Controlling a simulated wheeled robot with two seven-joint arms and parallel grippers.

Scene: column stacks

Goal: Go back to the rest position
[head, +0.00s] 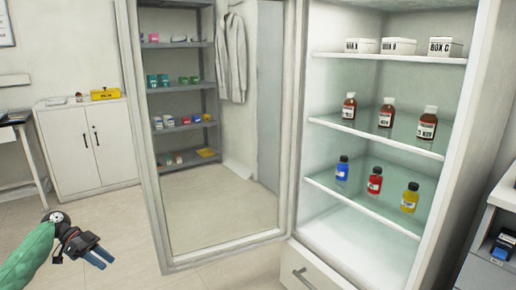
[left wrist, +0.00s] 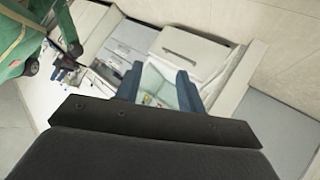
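My left gripper (head: 100,258) is at the lower left of the head view, in free air in front of the open door. It also shows in the left wrist view (left wrist: 159,72), where its two blue fingers stand apart with nothing held between them. In the left wrist view a green arm of mine enters at the upper left, with a small dark gripper (left wrist: 65,72) at its end. It is too small to tell whether that gripper is open.
A glass-panelled door (head: 215,130) stands open left of a cabinet (head: 385,52). Its shelves hold white boxes (head: 445,47), brown bottles (head: 387,113) and coloured bottles (head: 375,181). A drawer (head: 300,270) sits below. A white cupboard (head: 85,150) stands at the left; a counter (head: 500,240) is at right.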

